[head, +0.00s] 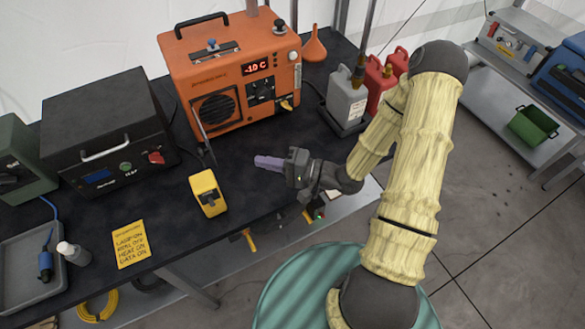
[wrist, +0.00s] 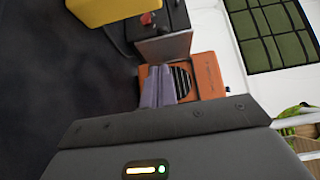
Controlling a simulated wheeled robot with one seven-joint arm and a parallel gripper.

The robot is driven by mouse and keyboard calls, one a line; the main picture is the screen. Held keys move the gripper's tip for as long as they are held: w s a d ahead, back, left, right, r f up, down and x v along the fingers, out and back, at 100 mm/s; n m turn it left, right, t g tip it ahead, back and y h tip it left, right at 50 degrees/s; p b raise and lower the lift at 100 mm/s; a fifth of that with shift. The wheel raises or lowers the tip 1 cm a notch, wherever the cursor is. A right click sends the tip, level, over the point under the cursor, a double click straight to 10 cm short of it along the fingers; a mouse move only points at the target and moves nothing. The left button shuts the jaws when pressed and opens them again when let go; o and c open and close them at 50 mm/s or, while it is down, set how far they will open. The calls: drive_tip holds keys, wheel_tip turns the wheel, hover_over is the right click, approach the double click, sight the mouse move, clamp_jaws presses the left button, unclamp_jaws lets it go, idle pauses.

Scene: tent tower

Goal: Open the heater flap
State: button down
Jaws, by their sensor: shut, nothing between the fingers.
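The orange heater (head: 235,75) stands at the back of the black table, its display reading "-10 C". Its dark round vent grille (head: 215,112) is uncovered. A thin panel (head: 204,138), seen nearly edge-on, juts forward from the heater's front at the left of the grille; it looks like the flap, swung out. In the wrist view the flap (wrist: 164,48) shows as a grey-brown panel beside the orange heater (wrist: 208,77). My gripper (head: 258,161) is shut and empty, in front of the heater, right of the flap and apart from it. Its purple fingers (wrist: 158,85) show in the wrist view.
A yellow device (head: 208,193) stands on the table left of my gripper. A black box (head: 105,130) stands left of the heater. A grey jug (head: 346,98) and red cans (head: 380,82) stand at the right. Table between yellow device and gripper is clear.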

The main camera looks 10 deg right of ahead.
drive_tip(key=v, duration=0.6)
drive_tip(key=shift+s+d, duration=0.15)
drive_tip(key=shift+d, duration=0.2)
drive_tip(key=w+d+f+n+h, duration=0.1)
drive_tip(key=h, duration=0.1)
drive_tip(key=w+f+n+h, duration=0.1)
drive_tip(key=h, duration=0.2)
drive_tip(key=w+d+f+n+h, duration=0.1)
drive_tip(key=w+h, duration=0.1)
drive_tip(key=shift+d+g+p, duration=0.3)
drive_tip(key=shift+g+p, duration=0.05)
drive_tip(key=shift+g, duration=0.05)
drive_tip(key=s+d+r+n+g+h+p, duration=0.2)
drive_tip(key=s+d+r+h, duration=0.1)
drive_tip(key=d+r+h, duration=0.5)
drive_tip(key=s+a+r+g+h, duration=0.1)
drive_tip(key=s+a+r+g, duration=0.1)
drive_tip(key=s+r, duration=0.3)
drive_tip(key=shift+s+a+r, duration=0.2)
drive_tip(key=shift+s+a, duration=0.55)
drive_tip(key=shift+a, duration=0.1)
